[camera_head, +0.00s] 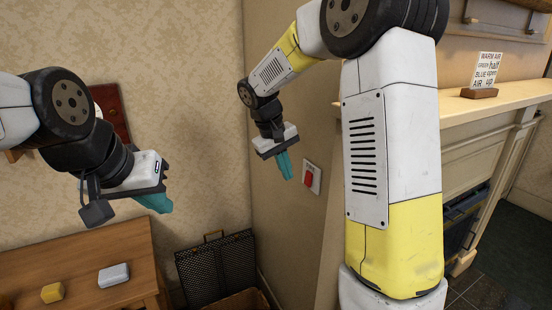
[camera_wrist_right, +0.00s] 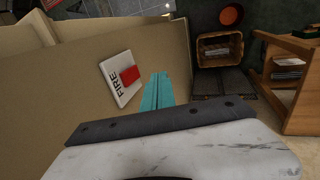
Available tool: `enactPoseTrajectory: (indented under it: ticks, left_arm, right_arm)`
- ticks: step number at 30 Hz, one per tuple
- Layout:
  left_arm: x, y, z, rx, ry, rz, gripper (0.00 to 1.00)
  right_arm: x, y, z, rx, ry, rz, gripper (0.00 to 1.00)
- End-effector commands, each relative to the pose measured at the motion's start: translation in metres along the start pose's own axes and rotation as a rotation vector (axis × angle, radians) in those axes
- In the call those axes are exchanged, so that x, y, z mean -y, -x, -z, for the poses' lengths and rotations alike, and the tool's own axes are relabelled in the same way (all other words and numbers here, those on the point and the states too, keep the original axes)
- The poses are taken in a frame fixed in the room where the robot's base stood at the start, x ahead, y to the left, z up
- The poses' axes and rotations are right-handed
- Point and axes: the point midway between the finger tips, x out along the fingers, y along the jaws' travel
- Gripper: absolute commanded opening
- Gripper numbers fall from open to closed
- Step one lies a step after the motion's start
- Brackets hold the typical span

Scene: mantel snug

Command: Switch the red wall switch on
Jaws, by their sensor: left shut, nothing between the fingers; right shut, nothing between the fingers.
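The red wall switch (camera_head: 308,180) sits on a white plate (camera_head: 316,185) on the side wall, in the middle of the head view. In the right wrist view the red switch (camera_wrist_right: 130,75) shows on its white plate (camera_wrist_right: 114,80), marked "FIRE". My right gripper (camera_head: 285,172) is shut and empty, its teal fingers pointing down just left of the switch. In the right wrist view its fingertips (camera_wrist_right: 159,76) are beside the plate's right edge, apparently apart from it. My left gripper (camera_head: 160,203) is shut and empty above the wooden table, far from the switch.
A wooden table (camera_head: 70,255) at lower left bears a yellow block (camera_head: 52,292) and a pale box (camera_head: 113,275). A black mesh screen (camera_head: 215,268) stands in the corner. The mantel shelf (camera_head: 450,107) with a sign (camera_head: 486,70) is at right. A wicker basket (camera_wrist_right: 219,50) stands below.

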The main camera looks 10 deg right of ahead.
Motion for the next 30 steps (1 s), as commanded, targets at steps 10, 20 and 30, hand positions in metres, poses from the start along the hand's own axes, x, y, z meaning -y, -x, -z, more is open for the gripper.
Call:
enactPoseTrajectory:
  ticks: [10, 20, 30]
  left_arm:
    - [0.0, 0.0, 0.0, 0.0, 0.0, 0.0, 0.0]
    - [0.0, 0.0, 0.0, 0.0, 0.0, 0.0, 0.0]
    - [0.0, 0.0, 0.0, 0.0, 0.0, 0.0, 0.0]
  right_arm:
    - [-0.027, -0.043, 0.0, 0.0, -0.003, 0.0, 0.0]
    - [-0.036, -0.048, 0.0, -0.001, 0.0, 0.0, 0.0]
    - [-0.037, -0.051, 0.0, 0.002, 0.005, -0.075, 0.0]
